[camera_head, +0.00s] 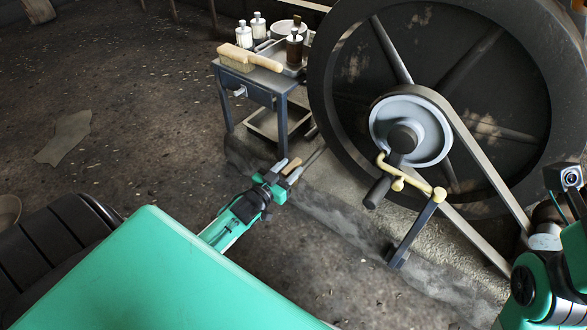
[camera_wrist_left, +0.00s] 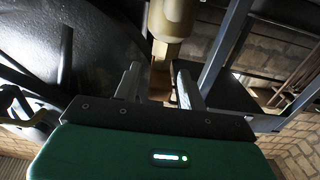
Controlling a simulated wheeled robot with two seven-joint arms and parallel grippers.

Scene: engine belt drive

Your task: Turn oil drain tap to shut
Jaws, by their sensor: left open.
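My left gripper (camera_head: 289,168) is low beside the stone base, between the small table and the big wheel, with its fingers apart. A small tan piece (camera_head: 291,166), possibly the oil drain tap's handle, shows at its fingertips. In the left wrist view the open gripper (camera_wrist_left: 158,82) faces a tan, brass-like cylinder (camera_wrist_left: 175,18) with a narrower end, just beyond and between the fingers. This may be part of the tap; I cannot tell its turn position or whether the fingers touch it. My right arm shows at the right edge, its fingers out of view.
The large dark flywheel (camera_head: 345,90) with a belt and a yellow-handled crank (camera_head: 405,180) stands to the right of my left gripper. A blue-grey table (camera_head: 262,92) with a brush (camera_head: 250,57), a tray and several bottles is behind it. Open floor lies to the left.

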